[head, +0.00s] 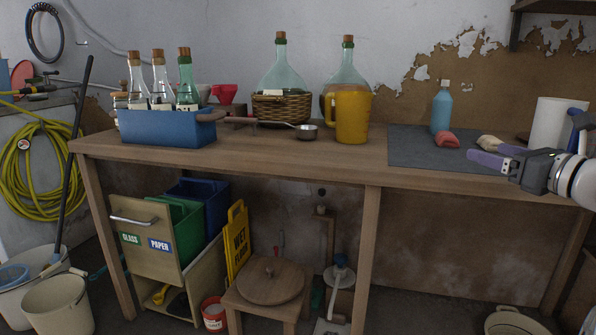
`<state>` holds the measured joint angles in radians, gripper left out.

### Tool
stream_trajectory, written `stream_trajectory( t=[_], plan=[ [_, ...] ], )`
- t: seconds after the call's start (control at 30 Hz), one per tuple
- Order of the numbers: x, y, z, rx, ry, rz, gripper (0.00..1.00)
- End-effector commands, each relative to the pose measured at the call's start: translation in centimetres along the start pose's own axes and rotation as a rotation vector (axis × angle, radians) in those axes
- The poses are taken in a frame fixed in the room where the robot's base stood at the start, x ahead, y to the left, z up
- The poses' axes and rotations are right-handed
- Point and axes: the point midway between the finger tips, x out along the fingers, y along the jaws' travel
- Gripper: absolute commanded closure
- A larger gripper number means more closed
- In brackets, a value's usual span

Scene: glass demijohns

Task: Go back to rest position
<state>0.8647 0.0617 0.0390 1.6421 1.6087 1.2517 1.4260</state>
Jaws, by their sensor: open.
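My gripper (490,158) is at the right side of the head view, in front of the table's right part. Its fingers point left and are apart, with nothing seen between them. The wooden table (300,157) runs across the view. Behind the gripper lies a grey mat (410,152) with a blue bottle (441,112), a red sponge (447,140) and a brush (495,144). The fingertips partly overlap the mat in the picture. Two glass demijohns, one in a wicker basket (282,108) and one behind a yellow jug (352,118), stand at the back middle.
A blue crate (165,128) holds several corked bottles on the left. A ladle (306,132) lies mid-table. A paper roll (555,122) stands near my arm at right. Below are bins (186,232), a stool (268,284) and a yellow sign (237,242). Buckets (58,305) stand at lower left.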

Motion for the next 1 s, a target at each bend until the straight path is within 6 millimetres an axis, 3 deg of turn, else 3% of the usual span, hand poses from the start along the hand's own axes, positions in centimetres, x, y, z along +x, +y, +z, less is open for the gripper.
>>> stream_trajectory(
  t=[0.37, 0.57, 0.67, 0.77, 0.9, 1.0],
  plan=[
    [2.0, 6.3, -3.1, -0.222, 0.166, 0.096, 0.19],
    [2.5, 12.0, -6.5, -0.461, 0.307, 0.213, 0.19],
    [2.1, 15.8, -8.8, -0.643, 0.394, 0.309, 0.19],
    [0.6, 20.6, -12.2, -0.908, 0.490, 0.461, 0.19],
    [-4.3, 27.1, -18.1, -1.460, 0.600, 0.796, 0.19],
    [-8.1, 29.3, -21.6, -1.840, 0.611, 1.041, 0.19]
  ],
)
